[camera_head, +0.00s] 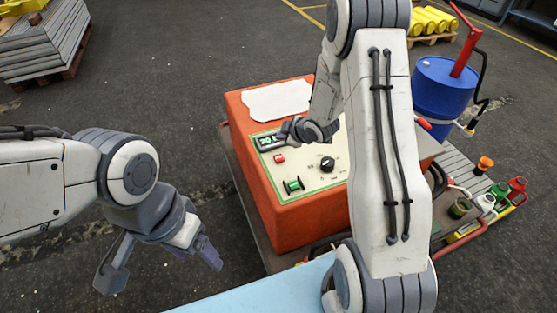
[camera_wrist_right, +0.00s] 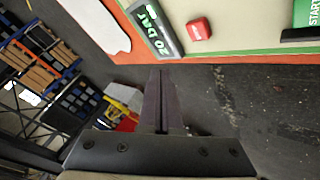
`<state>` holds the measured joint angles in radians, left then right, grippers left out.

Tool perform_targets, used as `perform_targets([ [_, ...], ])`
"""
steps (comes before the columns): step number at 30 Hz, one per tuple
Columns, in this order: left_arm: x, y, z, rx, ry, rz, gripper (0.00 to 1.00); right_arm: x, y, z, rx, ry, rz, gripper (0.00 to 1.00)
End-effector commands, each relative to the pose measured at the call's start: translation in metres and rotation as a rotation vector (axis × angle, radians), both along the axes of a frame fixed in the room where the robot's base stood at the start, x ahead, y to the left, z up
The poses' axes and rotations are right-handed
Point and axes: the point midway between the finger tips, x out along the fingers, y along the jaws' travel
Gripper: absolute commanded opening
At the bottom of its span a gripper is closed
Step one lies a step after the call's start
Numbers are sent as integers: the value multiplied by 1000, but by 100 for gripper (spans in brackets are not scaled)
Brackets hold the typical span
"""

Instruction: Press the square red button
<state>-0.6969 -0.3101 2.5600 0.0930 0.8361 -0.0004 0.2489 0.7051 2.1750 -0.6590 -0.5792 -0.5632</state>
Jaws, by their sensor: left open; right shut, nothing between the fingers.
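The square red button (camera_head: 279,158) sits on the cream panel (camera_head: 312,178) of an orange box (camera_head: 296,223). It also shows in the right wrist view (camera_wrist_right: 198,29), beside the display (camera_wrist_right: 152,27). My right gripper (camera_head: 287,130) is above the panel near the display, partly hidden by its own wrist. In the right wrist view its fingers (camera_wrist_right: 160,72) are shut and empty, with the button beyond the tips and to the right. I see no contact with the button. My left gripper (camera_head: 165,268) is open and empty, left of the box.
A black knob (camera_head: 327,164) and a green start switch (camera_head: 293,185) share the panel. A blue drum (camera_head: 442,90) and several coloured cans (camera_head: 487,203) stand to the right. A light blue surface (camera_head: 250,291) lies in front.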

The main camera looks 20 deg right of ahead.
Motion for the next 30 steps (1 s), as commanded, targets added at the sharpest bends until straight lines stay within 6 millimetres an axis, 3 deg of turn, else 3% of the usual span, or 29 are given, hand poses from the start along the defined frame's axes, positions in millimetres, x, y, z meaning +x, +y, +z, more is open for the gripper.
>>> perform_targets([
  [3,0,0,-20,0,0,0,72,0,0,-23,0,2,-1,0],
  [12,0,0,-53,0,0,0,72,0,0,-62,0,-1,-1,0],
  [30,0,0,-57,0,0,0,72,0,0,-67,1,0,-1,0],
])
